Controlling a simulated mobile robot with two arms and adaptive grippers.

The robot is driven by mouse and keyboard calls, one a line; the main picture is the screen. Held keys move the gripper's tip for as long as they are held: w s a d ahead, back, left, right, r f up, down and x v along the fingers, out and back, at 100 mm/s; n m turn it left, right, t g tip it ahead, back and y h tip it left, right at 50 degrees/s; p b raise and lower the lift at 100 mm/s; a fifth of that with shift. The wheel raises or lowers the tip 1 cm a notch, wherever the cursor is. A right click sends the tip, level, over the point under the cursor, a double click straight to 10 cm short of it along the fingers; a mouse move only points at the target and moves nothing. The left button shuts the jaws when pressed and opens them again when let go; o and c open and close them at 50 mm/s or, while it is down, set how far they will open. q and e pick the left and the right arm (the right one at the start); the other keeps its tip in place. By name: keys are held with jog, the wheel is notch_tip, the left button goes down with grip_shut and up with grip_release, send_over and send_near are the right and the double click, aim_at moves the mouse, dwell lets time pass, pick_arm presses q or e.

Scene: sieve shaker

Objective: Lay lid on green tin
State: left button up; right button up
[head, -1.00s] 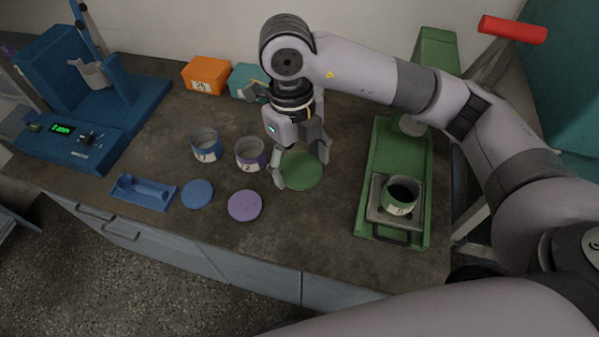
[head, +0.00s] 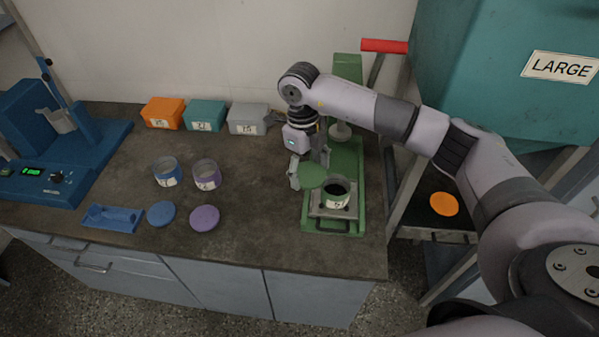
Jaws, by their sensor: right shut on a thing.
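The green lid (head: 313,176) is a flat round disc held in my right gripper (head: 309,172), which is shut on it. The lid is at the left side of the green tin (head: 336,194) and seems a little above its rim, partly overlapping it in the head view. The green tin is open and dark inside, with a label on its front. It stands on the metal plate of the green shaker (head: 346,160). My left gripper is not in view.
A blue tin (head: 166,172) and a purple tin (head: 206,175) stand open on the bench, with a blue lid (head: 161,214) and a purple lid (head: 204,218) before them. Orange (head: 163,113), teal (head: 205,116) and grey boxes (head: 248,119) line the wall. An orange disc (head: 444,204) lies on the right shelf.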

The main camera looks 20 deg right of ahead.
aim_at(323, 170)
jog(key=d, duration=0.3)
jog(key=shift+s+d+f, duration=0.1)
jog(key=shift+s+d, duration=0.05)
jog(key=shift+d, duration=0.15)
jog(key=shift+d+f+b, duration=1.2)
jog(key=shift+f, duration=0.25)
jog(key=shift+d+f+b, duration=1.15)
jog(key=shift+d+f, duration=0.05)
jog(key=shift+f, duration=0.25)
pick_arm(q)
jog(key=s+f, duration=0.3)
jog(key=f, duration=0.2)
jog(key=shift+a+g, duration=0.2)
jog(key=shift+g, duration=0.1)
pick_arm(e)
jog(key=shift+f, duration=0.2)
pick_arm(q)
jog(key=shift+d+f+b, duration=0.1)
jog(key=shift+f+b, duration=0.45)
jog(key=shift+b, duration=0.05)
pick_arm(e)
jog(key=shift+f, duration=0.5)
